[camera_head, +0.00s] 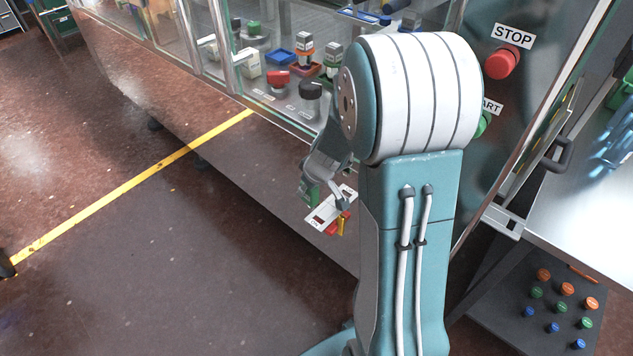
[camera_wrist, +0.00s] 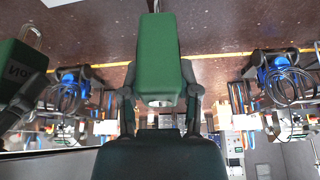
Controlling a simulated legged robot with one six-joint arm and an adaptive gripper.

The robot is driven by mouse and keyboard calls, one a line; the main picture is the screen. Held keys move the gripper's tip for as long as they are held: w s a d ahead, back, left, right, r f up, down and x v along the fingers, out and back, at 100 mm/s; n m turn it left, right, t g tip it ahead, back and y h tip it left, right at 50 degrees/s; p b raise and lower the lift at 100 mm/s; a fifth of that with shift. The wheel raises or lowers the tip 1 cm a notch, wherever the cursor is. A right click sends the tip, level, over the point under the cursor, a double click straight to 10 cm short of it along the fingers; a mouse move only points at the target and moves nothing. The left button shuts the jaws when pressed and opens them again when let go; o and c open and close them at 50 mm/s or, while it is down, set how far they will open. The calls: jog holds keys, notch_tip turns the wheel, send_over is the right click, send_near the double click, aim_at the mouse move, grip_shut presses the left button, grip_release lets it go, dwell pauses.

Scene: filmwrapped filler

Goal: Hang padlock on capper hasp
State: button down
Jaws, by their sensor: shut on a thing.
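A green padlock (camera_wrist: 160,60) is clasped between the two dark fingers of my gripper (camera_wrist: 160,95) in the wrist view. Its shackle (camera_wrist: 153,5) points to the top edge and is partly cut off. In the head view my gripper (camera_head: 325,195) is low beside the capper's steel front, partly hidden by my arm, with green (camera_head: 311,196) showing at it. A white label plate (camera_head: 325,211) with red and yellow parts (camera_head: 340,225) is close by, probably at the hasp. I cannot make out the hasp itself or whether the padlock touches it.
The glass-fronted capper (camera_head: 280,75) has red and black knobs along its ledge. A red STOP button (camera_head: 502,63) is on its right panel. A steel table (camera_head: 580,200) stands at right above a dark board of coloured caps (camera_head: 550,305). A second green padlock image (camera_wrist: 20,75) looks like a reflection.

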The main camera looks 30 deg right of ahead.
jog(key=shift+s+d+r+n, duration=0.5)
jog(key=shift+d+r, duration=0.2)
jog(key=shift+r, duration=0.05)
jog(key=shift+d, duration=0.35)
jog(key=shift+s, duration=0.1)
jog(key=shift+a+f, duration=0.1)
jog(key=shift+f, duration=4.65)
jog(key=shift+f, duration=0.1)
jog(key=shift+f, duration=0.25)
